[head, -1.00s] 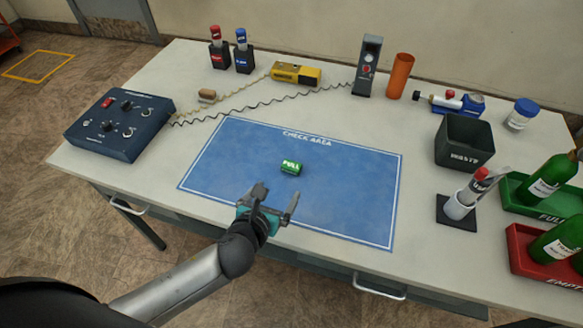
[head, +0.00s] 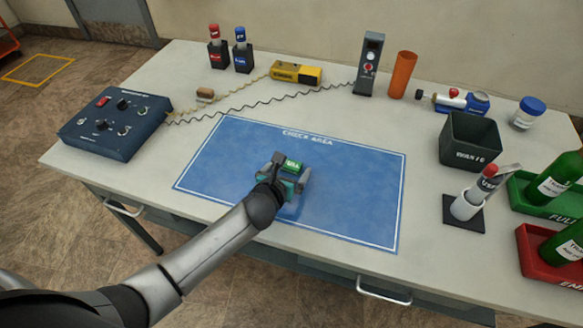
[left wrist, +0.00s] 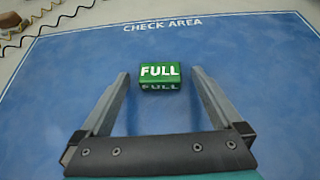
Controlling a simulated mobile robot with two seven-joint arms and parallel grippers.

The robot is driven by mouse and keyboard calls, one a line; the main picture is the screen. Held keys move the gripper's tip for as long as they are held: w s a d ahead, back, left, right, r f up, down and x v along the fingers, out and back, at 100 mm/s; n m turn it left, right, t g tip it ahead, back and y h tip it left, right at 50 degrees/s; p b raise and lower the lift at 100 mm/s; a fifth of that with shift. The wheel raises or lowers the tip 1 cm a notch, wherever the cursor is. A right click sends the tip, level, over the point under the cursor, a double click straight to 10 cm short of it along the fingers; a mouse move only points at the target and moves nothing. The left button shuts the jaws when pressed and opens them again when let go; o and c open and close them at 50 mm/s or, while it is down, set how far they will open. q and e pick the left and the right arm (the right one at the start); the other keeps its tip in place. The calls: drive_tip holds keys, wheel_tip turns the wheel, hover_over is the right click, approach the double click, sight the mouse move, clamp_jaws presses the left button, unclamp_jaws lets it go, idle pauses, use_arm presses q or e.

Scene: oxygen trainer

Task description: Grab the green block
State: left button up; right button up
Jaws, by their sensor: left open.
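The green block (head: 292,166), with white lettering, lies on the blue check area mat (head: 350,190). In the left wrist view the green block (left wrist: 160,75) reads FULL and sits between the two fingertips, near their far ends, with a gap on each side. My left gripper (head: 288,172) is open around the block in the head view and hides part of it. The left gripper (left wrist: 160,78) shows both fingers apart in the left wrist view. My right gripper is not in view.
A blue control box (head: 117,125) stands at the left with cords running across the table. The mat around the block is clear.

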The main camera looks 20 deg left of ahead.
use_arm(q)
drive_tip(key=c, duration=1.4)
drive_tip(key=shift+r, duration=0.1)
